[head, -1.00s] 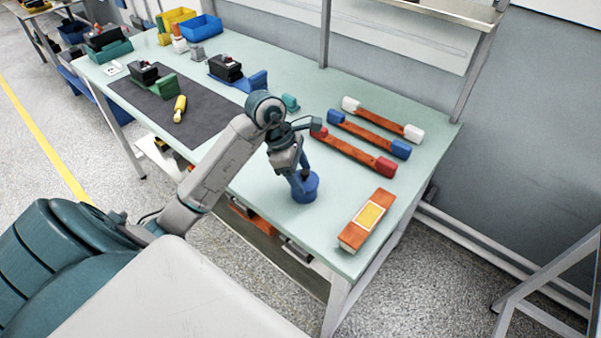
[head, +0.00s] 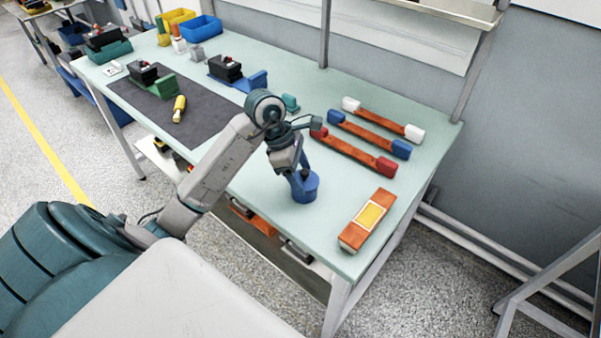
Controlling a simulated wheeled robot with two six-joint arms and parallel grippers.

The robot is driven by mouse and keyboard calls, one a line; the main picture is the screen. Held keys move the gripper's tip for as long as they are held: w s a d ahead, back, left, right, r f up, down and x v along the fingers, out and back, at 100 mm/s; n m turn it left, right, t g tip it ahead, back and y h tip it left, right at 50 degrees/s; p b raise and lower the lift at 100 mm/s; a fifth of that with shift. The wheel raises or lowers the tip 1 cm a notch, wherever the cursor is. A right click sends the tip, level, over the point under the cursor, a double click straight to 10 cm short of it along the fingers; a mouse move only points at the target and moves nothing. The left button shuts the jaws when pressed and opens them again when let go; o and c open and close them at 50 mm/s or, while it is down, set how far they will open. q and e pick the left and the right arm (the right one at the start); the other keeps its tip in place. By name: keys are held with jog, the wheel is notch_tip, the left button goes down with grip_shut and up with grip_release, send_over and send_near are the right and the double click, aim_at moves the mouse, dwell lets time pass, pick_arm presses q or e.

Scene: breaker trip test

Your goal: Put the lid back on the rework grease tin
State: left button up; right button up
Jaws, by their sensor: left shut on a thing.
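The blue round grease tin (head: 306,190) stands upright near the front edge of the bench. My left gripper (head: 303,174) points down at the top of the tin, its fingers shut on a small dark part there, which looks like the knob of the lid. The lid seems to be on or just above the tin; the gripper hides part of it, and I cannot tell whether it is fully seated. My right gripper is not in view.
Red and blue ended bars (head: 368,133) lie behind and right of the tin. An orange box with a yellow label (head: 363,220) lies at right. A dark mat (head: 190,112) with a yellow-handled tool (head: 179,108) is at left. Pale bench top (head: 262,189) is clear beside the tin.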

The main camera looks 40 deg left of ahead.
pick_arm(q)
jog(key=o, duration=1.3)
jog(key=shift+r, duration=0.1)
jog(key=shift+r+p, duration=1.45)
jog(key=shift+r, duration=2)
grip_shut()
